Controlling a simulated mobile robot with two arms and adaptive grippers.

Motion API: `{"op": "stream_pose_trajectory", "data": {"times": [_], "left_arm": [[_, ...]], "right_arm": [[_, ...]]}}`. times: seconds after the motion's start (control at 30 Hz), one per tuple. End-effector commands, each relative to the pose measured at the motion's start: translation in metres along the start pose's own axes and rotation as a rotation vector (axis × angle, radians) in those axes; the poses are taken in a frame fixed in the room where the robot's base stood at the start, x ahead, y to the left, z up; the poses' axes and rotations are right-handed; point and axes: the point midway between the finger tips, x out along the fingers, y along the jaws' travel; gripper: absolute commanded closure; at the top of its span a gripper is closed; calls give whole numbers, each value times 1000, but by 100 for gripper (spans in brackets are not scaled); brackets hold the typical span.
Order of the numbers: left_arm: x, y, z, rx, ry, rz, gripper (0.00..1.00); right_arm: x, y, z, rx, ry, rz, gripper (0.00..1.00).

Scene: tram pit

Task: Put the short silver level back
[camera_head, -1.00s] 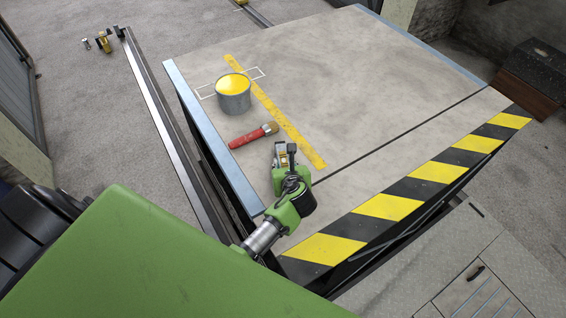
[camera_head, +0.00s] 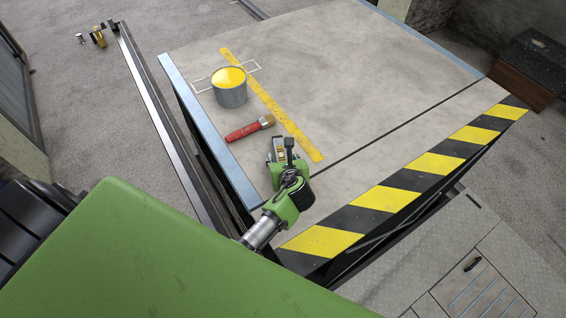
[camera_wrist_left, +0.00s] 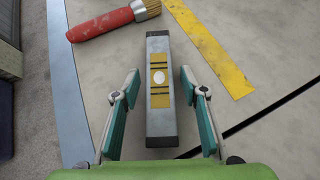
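The short silver level (camera_wrist_left: 159,117) has a yellow middle section with a white oval vial. In the left wrist view it lies lengthwise between the two fingers of my left gripper (camera_wrist_left: 160,72), with a visible gap on each side. The fingers are open and spread around it, not pressed on it. In the head view my left gripper (camera_head: 282,147) is low at the near left part of the platform (camera_head: 350,80), and its fingers partly hide the level. My right gripper is in neither view.
A red-handled brush (camera_head: 243,132) lies just beyond the gripper. Behind it stands a grey can of yellow paint (camera_head: 231,95) over a white rectangular outline (camera_head: 201,88). A yellow strip (camera_head: 265,98) runs alongside. The platform's middle and right are clear.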

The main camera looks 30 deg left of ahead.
Motion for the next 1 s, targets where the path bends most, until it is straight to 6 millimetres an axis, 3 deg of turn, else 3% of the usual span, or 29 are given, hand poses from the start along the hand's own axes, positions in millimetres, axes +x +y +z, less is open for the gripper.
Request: {"op": "stream_pose_trajectory", "data": {"times": [0.5, 0.7, 1.0], "left_arm": [[-96, 0, -1, 0, 2, -2, 60], [-112, 0, 0, 0, 1, 0, 60], [-114, 0, 0, 1, 0, 0, 60]], "right_arm": [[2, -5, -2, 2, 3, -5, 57], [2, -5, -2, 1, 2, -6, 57], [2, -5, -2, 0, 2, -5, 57]]}}
